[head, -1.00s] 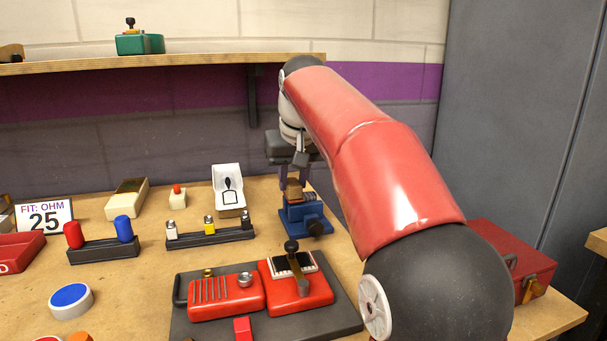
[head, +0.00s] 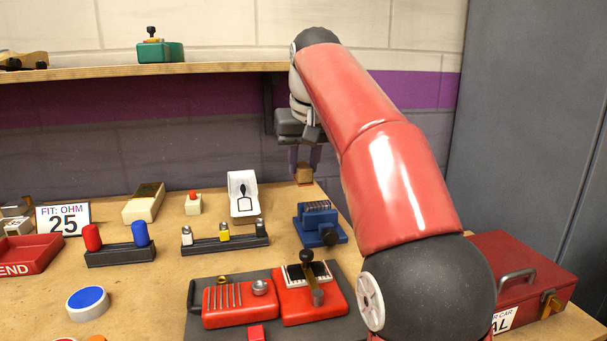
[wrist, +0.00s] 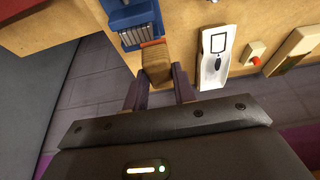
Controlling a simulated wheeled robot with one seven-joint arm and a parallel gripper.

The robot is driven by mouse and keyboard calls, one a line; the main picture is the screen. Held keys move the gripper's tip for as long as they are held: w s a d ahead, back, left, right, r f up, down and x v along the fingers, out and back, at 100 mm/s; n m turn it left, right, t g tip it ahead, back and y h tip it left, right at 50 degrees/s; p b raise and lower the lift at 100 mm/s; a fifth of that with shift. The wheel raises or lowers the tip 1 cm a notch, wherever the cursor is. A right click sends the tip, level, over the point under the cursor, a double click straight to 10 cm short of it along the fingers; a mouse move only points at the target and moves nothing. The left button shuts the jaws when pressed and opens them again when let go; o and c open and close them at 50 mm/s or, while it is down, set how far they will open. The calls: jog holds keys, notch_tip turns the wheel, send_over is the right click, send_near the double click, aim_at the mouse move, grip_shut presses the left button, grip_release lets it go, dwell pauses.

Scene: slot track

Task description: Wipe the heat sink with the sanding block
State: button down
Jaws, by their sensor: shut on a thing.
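The heat sink (head: 318,208) is a finned grey piece in a blue vise-like holder (head: 325,234) at the back right of the bench. In the wrist view its grey fins (wrist: 138,36) show at the top. My gripper (head: 304,166) is shut on the sanding block (head: 303,175), a tan block with a reddish-brown lower face. In the wrist view the block (wrist: 157,66) sits between the two purple fingers. The block is behind and above the heat sink, apart from it in the head view, near the bench's back edge.
A red two-part device (head: 240,300) lies in front, and a red toolbox (head: 515,275) stands at right. A shelf (head: 140,70) runs above.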

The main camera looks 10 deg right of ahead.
jog(key=shift+r, duration=0.4)
jog(key=shift+r, duration=1.5)
